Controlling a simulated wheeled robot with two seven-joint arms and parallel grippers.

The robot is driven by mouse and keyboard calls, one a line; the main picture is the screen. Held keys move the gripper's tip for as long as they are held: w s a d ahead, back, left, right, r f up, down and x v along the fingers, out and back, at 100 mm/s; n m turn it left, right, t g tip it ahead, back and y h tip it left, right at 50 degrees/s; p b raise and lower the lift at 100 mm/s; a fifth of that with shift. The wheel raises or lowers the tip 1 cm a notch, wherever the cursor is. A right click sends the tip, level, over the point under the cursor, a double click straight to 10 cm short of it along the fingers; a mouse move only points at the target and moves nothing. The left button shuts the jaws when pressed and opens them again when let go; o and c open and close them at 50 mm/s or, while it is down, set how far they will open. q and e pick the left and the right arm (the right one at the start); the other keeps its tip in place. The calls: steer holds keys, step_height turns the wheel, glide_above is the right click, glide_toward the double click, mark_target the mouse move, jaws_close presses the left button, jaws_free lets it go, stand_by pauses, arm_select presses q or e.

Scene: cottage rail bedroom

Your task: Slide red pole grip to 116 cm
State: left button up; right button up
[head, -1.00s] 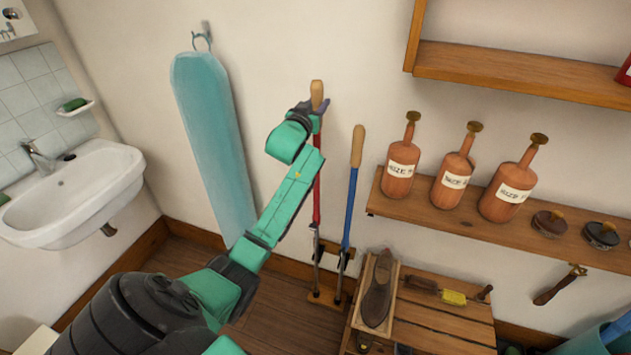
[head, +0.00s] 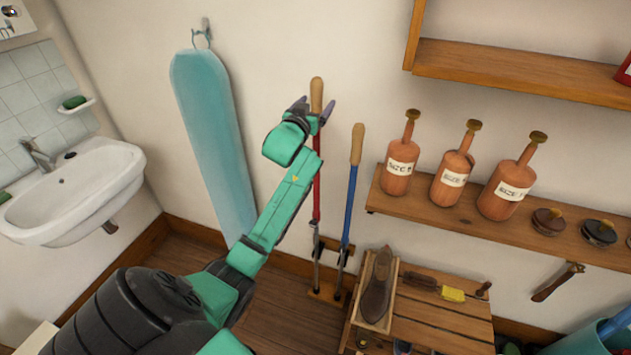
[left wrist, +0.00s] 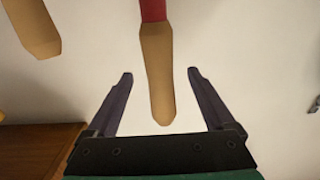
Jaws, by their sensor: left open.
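The red pole (head: 316,190) stands upright against the wall in a floor rack, with a tan wooden grip (head: 316,95) at its top. My left gripper (head: 314,111) is at the grip in the head view. In the left wrist view, the gripper (left wrist: 160,83) is open, with one dark finger on each side of the wooden grip (left wrist: 158,75) and a gap on both sides. The red shaft (left wrist: 153,10) shows at the top edge there. My right gripper is not in view.
A blue pole (head: 350,205) with a wooden grip stands close to the right of the red one. A teal ironing board (head: 213,140) hangs to the left. A shelf (head: 440,212) with several bottles is at the right, above a wooden bench (head: 440,320) holding a shoe.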

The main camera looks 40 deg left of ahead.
arm_select(q)
steer(key=p+v, duration=0.2)
steer(key=v, duration=0.6)
steer(key=shift+s, duration=0.3)
steer(key=shift+d, duration=0.1)
steer(key=s+d+f+m+g+h, duration=0.1)
steer(key=s+d+f+g, duration=0.15)
steer(key=f, duration=1.05)
steer(key=s+d+f+m+g+h, duration=0.1)
steer(key=s+d+f+g+h, duration=0.15)
steer(key=f, duration=1.05)
steer(key=s+d+f+m+g, duration=0.1)
steer(key=s+d+f+g, duration=0.15)
steer(key=f, duration=1.05)
steer(key=s+d+f+m+g+h, duration=0.1)
steer(key=s+d+f+g, duration=0.15)
steer(key=s+f, duration=0.55)
steer(key=s+d+f+m+g+h, duration=0.1)
steer(key=s+d+f+g, duration=0.15)
steer(key=s+f, duration=0.55)
steer(key=s+d+f+g, duration=0.1)
steer(key=s+d+f, duration=0.1)
steer(key=s, duration=0.7)
steer(key=s+d+f+m+g, duration=0.1)
steer(key=s+d+f+g, duration=0.1)
steer(key=s+f, duration=0.3)
steer(key=s, duration=0.4)
steer(key=shift+s, duration=0.15)
